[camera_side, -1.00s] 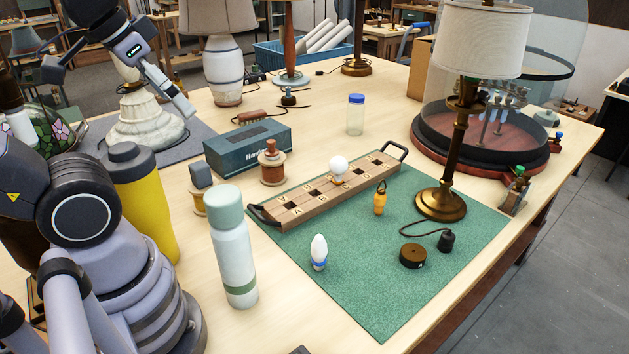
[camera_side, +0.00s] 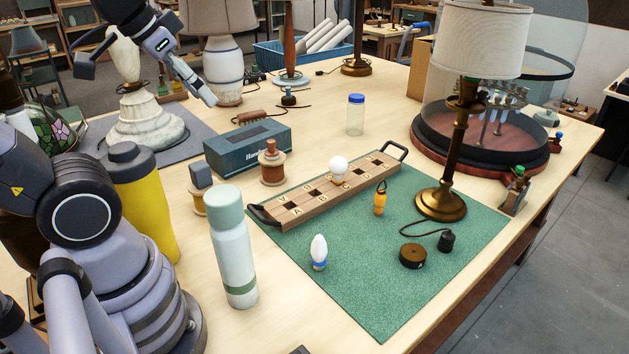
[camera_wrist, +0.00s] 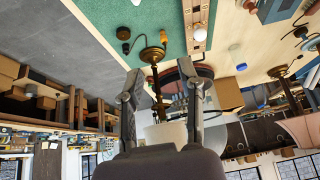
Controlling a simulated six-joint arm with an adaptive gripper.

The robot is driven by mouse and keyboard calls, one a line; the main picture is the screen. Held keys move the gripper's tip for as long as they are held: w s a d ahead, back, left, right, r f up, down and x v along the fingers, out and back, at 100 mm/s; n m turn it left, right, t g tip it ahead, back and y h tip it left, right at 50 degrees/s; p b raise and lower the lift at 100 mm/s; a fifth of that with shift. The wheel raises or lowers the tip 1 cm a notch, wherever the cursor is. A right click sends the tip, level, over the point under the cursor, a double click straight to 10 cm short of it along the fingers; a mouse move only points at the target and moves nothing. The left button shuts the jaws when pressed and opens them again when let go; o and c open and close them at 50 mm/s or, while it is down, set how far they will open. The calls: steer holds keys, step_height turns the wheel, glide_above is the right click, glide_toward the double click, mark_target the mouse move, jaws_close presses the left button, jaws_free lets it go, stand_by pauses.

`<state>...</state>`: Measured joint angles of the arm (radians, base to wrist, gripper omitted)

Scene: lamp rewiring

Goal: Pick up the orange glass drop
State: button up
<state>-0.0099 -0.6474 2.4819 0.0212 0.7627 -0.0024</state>
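The orange glass drop (camera_side: 380,198) stands on the green mat (camera_side: 345,290), between the lettered wooden tray (camera_side: 290,210) and the brass lamp (camera_side: 458,150). It has a dark top. In the wrist view the drop (camera_wrist: 163,37) shows small near the top, beside the brass lamp base (camera_wrist: 152,55). My gripper (camera_side: 203,90) is high at the upper left in the side view, well away from the drop. In the wrist view my gripper (camera_wrist: 159,70) has its two fingers spread, with nothing held between them.
On the mat are a white candle-shaped bulb (camera_side: 319,252), a dark round disc (camera_side: 413,256) and a corded black socket (camera_side: 446,241). A round white bulb (camera_side: 338,168) sits on the tray. A tall bottle (camera_side: 233,250) and a glass jar (camera_side: 355,115) stand nearby.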

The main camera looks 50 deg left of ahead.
mark_target(384, 180)
steer(key=w+a+f+m+t, duration=0.1)
steer(key=w+f+t, duration=0.35)
steer(key=w, duration=1.05)
steer(key=w+a+f+t, duration=0.1)
steer(key=w+f, duration=0.6)
steer(key=w, duration=0.7)
steer(key=w+f+t+h, duration=0.2)
steer(key=w+f, duration=0.2)
steer(key=f, duration=0.7)
steer(key=s+f+n+t+h, duration=0.15)
steer(key=s+f+t, duration=0.3)
steer(key=f, duration=0.55)
steer(key=shift+m+g, duration=0.25)
steer(key=shift+g, duration=0.05)
steer(key=w+d, duration=0.1)
steer(key=w, duration=0.3)
steer(key=w+d, duration=0.1)
steer(key=w, duration=0.3)
steer(key=w+d, duration=0.1)
steer(key=w, duration=0.4)
steer(key=shift+d+r, duration=0.2)
steer(key=shift+d, duration=0.1)
jaws_close()
